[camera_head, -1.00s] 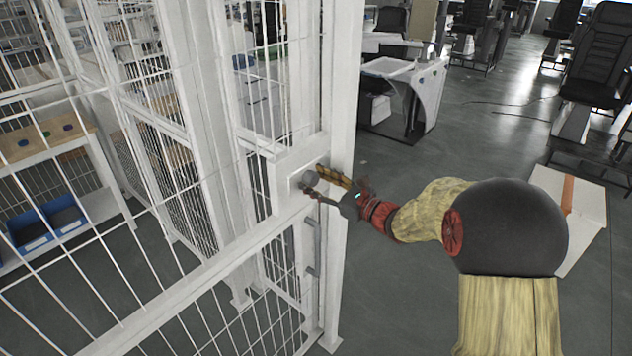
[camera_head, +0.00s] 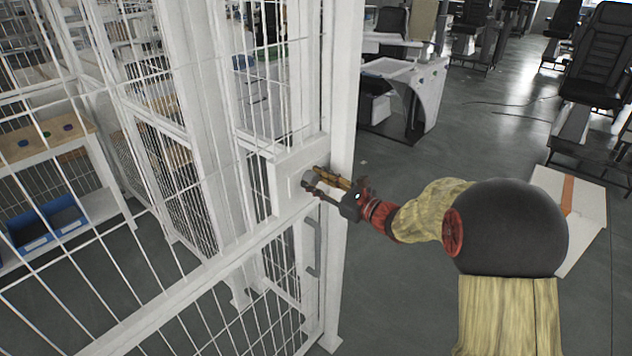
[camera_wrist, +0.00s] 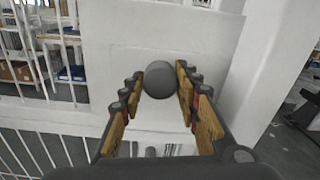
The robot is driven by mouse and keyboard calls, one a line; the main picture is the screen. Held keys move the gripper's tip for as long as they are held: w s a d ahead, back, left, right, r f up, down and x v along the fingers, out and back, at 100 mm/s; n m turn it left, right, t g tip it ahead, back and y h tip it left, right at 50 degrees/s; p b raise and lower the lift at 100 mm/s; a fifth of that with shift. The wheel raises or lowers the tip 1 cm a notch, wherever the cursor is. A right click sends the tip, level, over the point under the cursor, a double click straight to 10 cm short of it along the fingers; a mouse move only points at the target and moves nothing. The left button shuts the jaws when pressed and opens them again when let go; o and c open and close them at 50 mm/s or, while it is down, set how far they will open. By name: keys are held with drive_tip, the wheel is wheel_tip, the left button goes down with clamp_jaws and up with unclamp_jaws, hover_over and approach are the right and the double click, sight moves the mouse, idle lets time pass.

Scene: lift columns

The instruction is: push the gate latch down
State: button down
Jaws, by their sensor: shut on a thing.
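The gate latch is a grey round knob (camera_head: 309,178) on a white box-like plate (camera_head: 284,188) on the mesh gate. My gripper (camera_head: 313,180) reaches it from the right, with its fingers around the knob. In the wrist view, the knob (camera_wrist: 159,82) sits between the tips of my gripper (camera_wrist: 160,84), with a yellow pad on each side. The fingers are closed in on it. Part of the knob is hidden by the fingers in the head view.
A grey bar handle (camera_head: 317,248) is on the gate below the latch. A white post (camera_head: 343,130) stands just right of it. Shelving with blue bins (camera_head: 48,228) is behind the mesh at left. Open grey floor (camera_head: 400,300) lies to the right.

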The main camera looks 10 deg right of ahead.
drive_tip(key=shift+f+b, duration=0.85)
drive_tip(key=shift+f, duration=0.9)
drive_tip(key=c, duration=1.3)
unclamp_jaws()
drive_tip(key=shift+r, duration=0.1)
drive_tip(key=v, duration=1.2)
